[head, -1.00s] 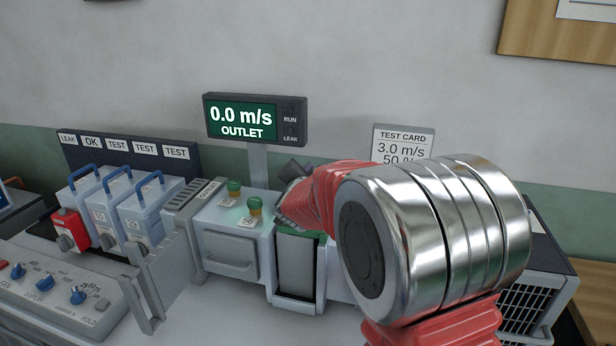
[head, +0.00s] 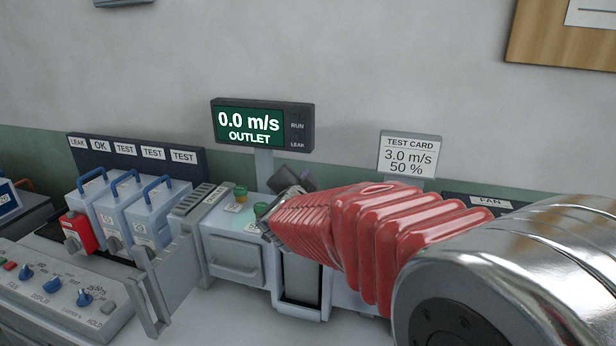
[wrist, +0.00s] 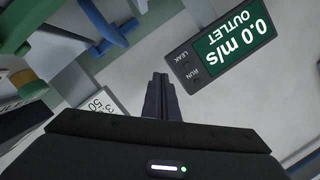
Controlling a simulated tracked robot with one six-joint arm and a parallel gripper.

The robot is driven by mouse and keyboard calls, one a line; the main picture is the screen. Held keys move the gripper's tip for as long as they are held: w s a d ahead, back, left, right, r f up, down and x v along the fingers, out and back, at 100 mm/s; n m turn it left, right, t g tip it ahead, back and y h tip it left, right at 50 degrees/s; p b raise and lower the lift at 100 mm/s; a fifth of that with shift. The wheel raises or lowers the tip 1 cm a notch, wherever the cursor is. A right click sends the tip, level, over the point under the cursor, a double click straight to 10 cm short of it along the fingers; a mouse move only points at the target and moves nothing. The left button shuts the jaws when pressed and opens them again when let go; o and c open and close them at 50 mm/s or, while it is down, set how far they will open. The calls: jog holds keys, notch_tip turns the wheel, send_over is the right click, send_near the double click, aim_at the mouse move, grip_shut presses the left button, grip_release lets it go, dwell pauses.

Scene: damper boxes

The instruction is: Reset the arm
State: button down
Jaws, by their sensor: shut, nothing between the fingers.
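My gripper shows in the wrist view (wrist: 160,88) as two dark fingers pressed together, with nothing between them. In that view, the outlet display appears upside down to the right of the fingers. In the head view my red-sleeved arm reaches in from the right. Its dark end (head: 283,185) is over the middle of the bench apparatus, just below the outlet display (head: 262,125), which reads 0.0 m/s. The fingertips are hard to make out in the head view.
Several damper boxes (head: 150,215) with blue handles stand at left under a label board (head: 125,150). A control panel (head: 60,285) with blue knobs is at front left. A test card (head: 408,155) reads 3.0 m/s, 50 %. A grey open flap (head: 172,280) stands out mid-left.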

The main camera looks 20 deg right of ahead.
jog(key=shift+a, duration=0.1)
dwell(0.3)
jog(key=a+f+n+y, duration=0.1)
jog(key=a+f, duration=0.1)
jog(key=a+f+n+y, duration=0.1)
jog(key=a+f+y, duration=0.1)
jog(key=a+f+n+g+y, duration=0.1)
jog(key=a+f+n+y, duration=0.1)
jog(key=a, duration=0.1)
jog(key=shift+s, duration=0.35)
jog(key=s+a+f+n+y, duration=0.1)
jog(key=s+a+f+n+g+y, duration=0.1)
jog(key=a, duration=0.1)
jog(key=shift+s+a+f+g, duration=0.2)
jog(key=shift+s+g, duration=0.1)
jog(key=shift+s, duration=0.1)
jog(key=s+a+f+n+g+y, duration=0.1)
jog(key=s+f+n+g, duration=0.15)
jog(key=s, duration=0.75)
jog(key=s+a+f+n+g+y, duration=0.15)
jog(key=s+n+g, duration=0.25)
jog(key=s, duration=0.6)
jog(key=s+d+r+h, duration=0.1)
jog(key=s+d, duration=0.2)
jog(key=s, duration=0.3)
jog(key=s+d+r+n+h, duration=0.1)
jog(key=s+d+h, duration=0.1)
jog(key=s+d, duration=0.2)
jog(key=shift+s, duration=1)
